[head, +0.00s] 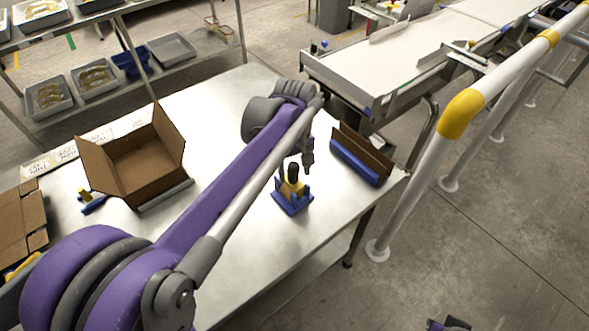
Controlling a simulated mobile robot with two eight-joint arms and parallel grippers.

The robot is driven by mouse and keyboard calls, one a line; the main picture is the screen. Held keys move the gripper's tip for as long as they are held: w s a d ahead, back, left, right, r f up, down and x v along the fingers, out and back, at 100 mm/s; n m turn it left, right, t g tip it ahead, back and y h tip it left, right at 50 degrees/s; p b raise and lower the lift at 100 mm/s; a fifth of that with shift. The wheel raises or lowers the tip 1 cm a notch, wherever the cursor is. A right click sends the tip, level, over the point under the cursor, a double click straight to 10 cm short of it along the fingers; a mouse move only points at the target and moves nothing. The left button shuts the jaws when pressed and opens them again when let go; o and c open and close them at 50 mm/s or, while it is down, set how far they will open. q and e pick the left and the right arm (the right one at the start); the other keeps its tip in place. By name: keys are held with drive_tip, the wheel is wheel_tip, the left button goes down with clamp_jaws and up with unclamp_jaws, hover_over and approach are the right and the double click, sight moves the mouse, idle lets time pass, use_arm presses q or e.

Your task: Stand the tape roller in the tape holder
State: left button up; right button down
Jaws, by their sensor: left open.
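The blue tape holder (292,205) stands on the steel table near its front edge. A dark and tan upright piece (293,174), which looks like the tape roller, stands in it between the blue posts. My left gripper (308,168) is open, pointing down just above and to the right of this piece. It looks apart from it, though the small size makes contact hard to judge. My left arm crosses the view from the lower left and hides part of the table. A small purple and dark part of my right arm (449,324) shows at the bottom edge; its jaws cannot be made out.
An open cardboard box (137,165) stands at the table's left, with a small blue and yellow item (90,200) beside it. A blue-fronted cardboard tray (357,160) lies at the right end. A conveyor (390,62) and a white-yellow guard rail (490,87) stand beyond.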

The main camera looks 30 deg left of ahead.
use_arm(q)
drive_tip(key=shift+s+r, duration=0.1)
drive_tip(key=shift+r, duration=0.4)
wheel_tip(320, 180, up, 10)
drive_tip(key=shift+p, duration=0.45)
drive_tip(key=shift+f, duration=0.1)
drive_tip(key=s+d+f+m+t+p, duration=0.1)
drive_tip(key=s+d+f+m+t, duration=0.1)
drive_tip(key=s+f+m, duration=0.3)
drive_tip(key=s+d+f+m+t+p, duration=0.1)
drive_tip(key=s+d+f+m+t, duration=0.2)
drive_tip(key=s+f, duration=0.5)
drive_tip(key=s+d+m, duration=0.1)
drive_tip(key=s+m, duration=0.1)
drive_tip(key=shift+d+f+m+p, duration=0.3)
drive_tip(key=shift+f, duration=0.05)
drive_tip(key=shift+s, duration=0.1)
